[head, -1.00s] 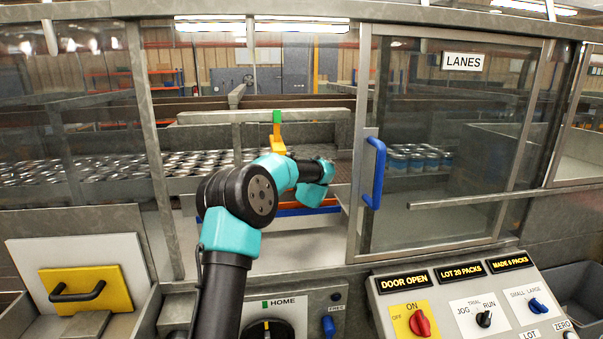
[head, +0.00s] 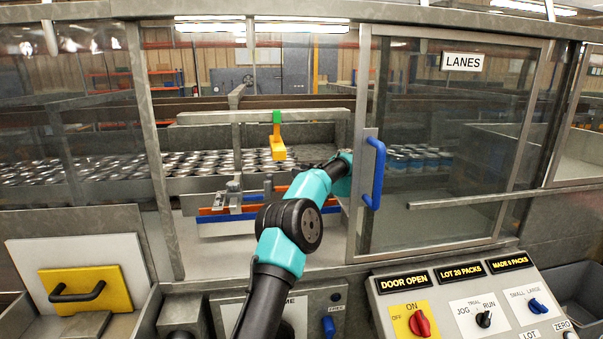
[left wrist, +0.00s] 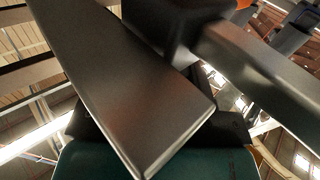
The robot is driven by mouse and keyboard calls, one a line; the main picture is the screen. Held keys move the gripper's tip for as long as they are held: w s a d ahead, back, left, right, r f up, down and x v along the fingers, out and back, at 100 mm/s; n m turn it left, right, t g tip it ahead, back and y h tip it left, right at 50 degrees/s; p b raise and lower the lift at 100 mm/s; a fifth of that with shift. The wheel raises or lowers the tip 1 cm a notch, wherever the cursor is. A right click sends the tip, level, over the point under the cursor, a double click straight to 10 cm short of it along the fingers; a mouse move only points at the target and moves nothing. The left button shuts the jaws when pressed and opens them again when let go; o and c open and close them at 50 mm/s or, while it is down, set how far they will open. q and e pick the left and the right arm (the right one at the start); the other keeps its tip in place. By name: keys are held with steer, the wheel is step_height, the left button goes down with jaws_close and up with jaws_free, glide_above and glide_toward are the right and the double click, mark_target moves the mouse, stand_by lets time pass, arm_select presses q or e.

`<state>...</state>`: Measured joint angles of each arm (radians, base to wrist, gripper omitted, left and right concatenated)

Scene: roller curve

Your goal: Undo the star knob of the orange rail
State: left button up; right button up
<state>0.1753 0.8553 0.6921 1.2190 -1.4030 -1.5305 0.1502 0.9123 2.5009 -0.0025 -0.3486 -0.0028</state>
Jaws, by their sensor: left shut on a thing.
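The orange rail (head: 205,211) lies inside the machine beside a blue rail (head: 231,217), in the opening left of the door. My teal and black left arm crosses in front of both rails. My left gripper (head: 343,182) is at their right end, close to the door post. Its fingers are mostly hidden in the head view. In the left wrist view a dark block (left wrist: 168,24) sits by the broad grey fingers, with a bit of orange beyond. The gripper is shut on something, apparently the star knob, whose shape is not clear. My right gripper is out of view.
The glass door with its blue handle (head: 375,173) stands right of my gripper. A yellow and green piece (head: 278,145) hangs over the rails, with rows of cans (head: 200,163) behind. Metal brackets (head: 234,190) stand on the rails. A control panel (head: 455,300) fills the lower right.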

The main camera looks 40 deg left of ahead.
arm_select(q)
steer(key=shift+f+g, duration=0.3)
steer(key=shift+g, duration=0.2)
steer(key=o, duration=0.6)
steer(key=shift+c, duration=0.2)
steer(key=o, duration=0.4)
steer(key=shift+r+n, duration=0.2)
steer(key=shift+n, duration=0.1)
steer(key=shift+t, duration=0.5)
steer(key=shift+r+m+t, duration=0.1)
steer(key=shift+m+t, duration=1.5)
steer(key=shift+t, duration=0.4)
steer(key=m+t+h, duration=0.2)
steer(key=t, duration=0.2)
steer(key=shift+m, duration=0.4)
steer(key=shift+m+t+h, duration=3.4)
steer(key=shift+t+h, duration=0.2)
steer(key=shift+t, duration=0.3)
